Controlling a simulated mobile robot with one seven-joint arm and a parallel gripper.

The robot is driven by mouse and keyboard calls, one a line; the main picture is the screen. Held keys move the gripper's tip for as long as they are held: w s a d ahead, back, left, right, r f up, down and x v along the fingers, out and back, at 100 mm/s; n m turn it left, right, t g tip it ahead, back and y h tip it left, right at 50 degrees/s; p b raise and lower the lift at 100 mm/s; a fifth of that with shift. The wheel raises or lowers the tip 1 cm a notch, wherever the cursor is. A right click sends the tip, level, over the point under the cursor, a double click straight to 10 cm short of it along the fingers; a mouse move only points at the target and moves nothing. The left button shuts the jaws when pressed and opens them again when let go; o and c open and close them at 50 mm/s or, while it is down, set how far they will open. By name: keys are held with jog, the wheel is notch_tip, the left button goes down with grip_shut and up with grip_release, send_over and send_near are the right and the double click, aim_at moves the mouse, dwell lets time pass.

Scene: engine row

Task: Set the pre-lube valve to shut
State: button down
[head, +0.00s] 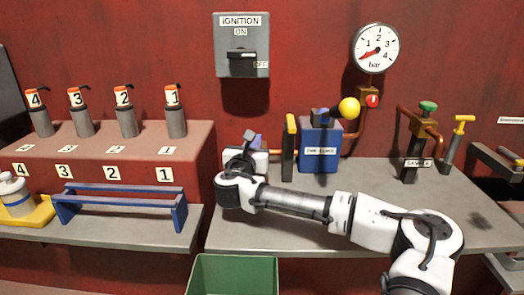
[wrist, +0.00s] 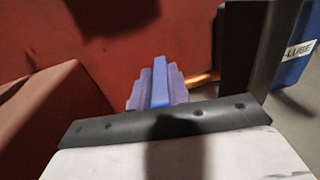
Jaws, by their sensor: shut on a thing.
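My gripper (head: 257,142) reaches to the left of the blue box labelled pre-lube (head: 320,150). In the wrist view my purple stepped fingers (wrist: 158,88) are closed on both sides of a narrow bright blue bar (wrist: 160,75). The bar looks like a valve handle, likely that of the pre-lube valve. The valve's body is hidden behind the hand and arm, so its setting cannot be read. The box also shows at the right edge of the wrist view (wrist: 295,55).
A dark upright plate with a yellow edge (head: 290,148) stands between my gripper and the box. A copper pipe (wrist: 203,78) runs behind. The red step (head: 110,145) is left of the hand. A green bin (head: 232,275) is below; a gauge (head: 375,48) hangs above.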

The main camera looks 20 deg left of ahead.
jog(key=shift+s+a+r+m+h, duration=0.15)
jog(key=shift+a+m+h, duration=0.3)
jog(key=shift+h, duration=0.35)
jog(key=m+h, duration=0.1)
jog(key=h, duration=0.1)
jog(key=shift+a+m+h, duration=0.2)
jog(key=shift+m+h, duration=0.1)
jog(key=shift+m, duration=0.05)
jog(key=c, duration=1.3)
grip_release()
jog(key=s, duration=0.7)
jog(key=shift+s+a+b, duration=0.1)
jog(key=shift+a+b, duration=0.1)
jog(key=shift+b, duration=0.15)
